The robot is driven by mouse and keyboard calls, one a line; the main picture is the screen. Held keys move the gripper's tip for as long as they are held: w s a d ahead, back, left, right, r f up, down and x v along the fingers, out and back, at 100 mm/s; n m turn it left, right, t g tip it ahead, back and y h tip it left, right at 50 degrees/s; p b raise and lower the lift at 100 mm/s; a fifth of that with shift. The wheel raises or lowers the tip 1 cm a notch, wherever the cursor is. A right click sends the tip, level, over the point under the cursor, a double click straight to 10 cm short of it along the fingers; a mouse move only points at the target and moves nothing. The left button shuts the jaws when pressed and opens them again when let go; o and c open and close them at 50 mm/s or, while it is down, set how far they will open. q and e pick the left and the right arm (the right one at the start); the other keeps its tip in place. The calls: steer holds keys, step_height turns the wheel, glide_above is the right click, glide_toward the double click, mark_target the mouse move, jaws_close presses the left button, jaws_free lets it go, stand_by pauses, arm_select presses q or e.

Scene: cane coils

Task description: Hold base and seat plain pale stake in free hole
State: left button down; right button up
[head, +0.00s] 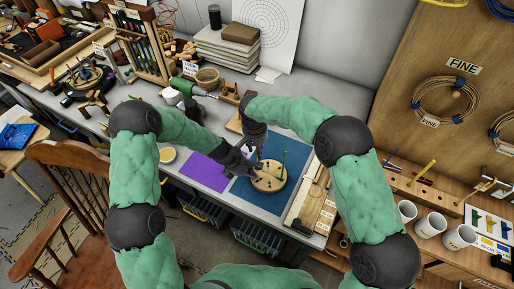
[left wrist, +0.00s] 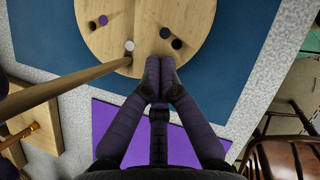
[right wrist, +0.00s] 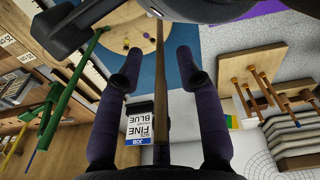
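The round wooden base (head: 268,180) lies on the blue mat (head: 300,152), with a green stake (head: 283,166) upright in it. My left gripper (left wrist: 160,62) has its fingertips together at the base's near rim in the left wrist view; it is the lower gripper in the head view (head: 248,170). The plain pale stake (left wrist: 70,86) runs to the base, its lower end beside a white-marked spot (left wrist: 129,46). I cannot tell whether it sits in a hole. My right gripper (right wrist: 158,75) is open, its fingers apart on both sides of the pale stake (right wrist: 161,100).
A purple mat (head: 205,172) lies left of the blue one. A wooden rack (head: 308,197) stands right of the base. A job card (right wrist: 138,124) reads fine, blue. White cups (head: 431,224) and cane coils (head: 447,100) are farther right. A pegged wooden block (right wrist: 262,75) stands nearby.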

arm_select(q)
steer(key=shift+s+f, duration=0.2)
arm_select(e)
step_height(320, 180, up, 7)
steer(key=shift+s+a, duration=0.2)
steer(key=shift+s, duration=0.1)
stand_by(0.6)
arm_select(q)
steer(key=shift+r, duration=0.1)
arm_select(e)
steer(key=shift+r, duration=0.1)
stand_by(0.5)
